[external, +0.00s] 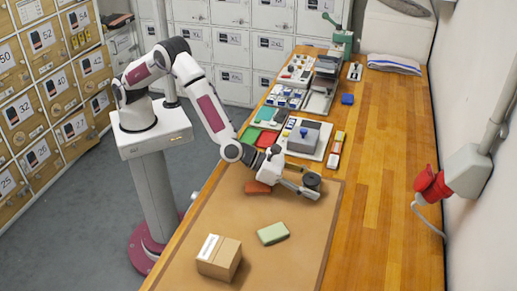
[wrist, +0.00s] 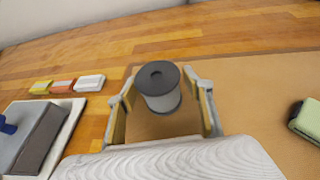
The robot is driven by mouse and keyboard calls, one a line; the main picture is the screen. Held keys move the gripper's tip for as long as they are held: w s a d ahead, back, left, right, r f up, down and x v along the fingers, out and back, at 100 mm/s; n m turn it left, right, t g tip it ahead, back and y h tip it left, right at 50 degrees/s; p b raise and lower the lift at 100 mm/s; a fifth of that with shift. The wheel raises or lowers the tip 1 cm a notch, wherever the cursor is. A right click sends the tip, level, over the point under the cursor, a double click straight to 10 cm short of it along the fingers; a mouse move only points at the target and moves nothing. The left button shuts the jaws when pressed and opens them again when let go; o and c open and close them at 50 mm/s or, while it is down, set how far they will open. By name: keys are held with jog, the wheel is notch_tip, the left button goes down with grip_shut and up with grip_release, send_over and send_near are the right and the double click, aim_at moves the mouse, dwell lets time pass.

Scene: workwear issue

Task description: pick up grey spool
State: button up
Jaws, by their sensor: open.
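The grey spool (wrist: 161,93) has a dark top flange with a centre hole and a lighter grey body. It stands upright near the far edge of the brown mat (external: 200,218). In the wrist view it sits between the fingers of my gripper (wrist: 163,100), with a gap visible on the left and the right finger very close. My gripper is open around it. In the external view the spool (external: 312,181) shows at the tips of my gripper (external: 308,187); whether the fingers touch it I cannot tell.
A green block (external: 273,233) and a cardboard box (external: 219,257) sit on the mat, with a reddish-brown block (external: 258,187) near my wrist. A grey block on a white tray (external: 304,138) and small coloured blocks (external: 336,148) stand behind.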

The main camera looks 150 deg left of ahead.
aim_at(312, 179)
dwell(0.5)
jog(key=c, duration=1.2)
jog(key=shift+r, duration=0.15)
jog(key=shift+r, duration=4.9)
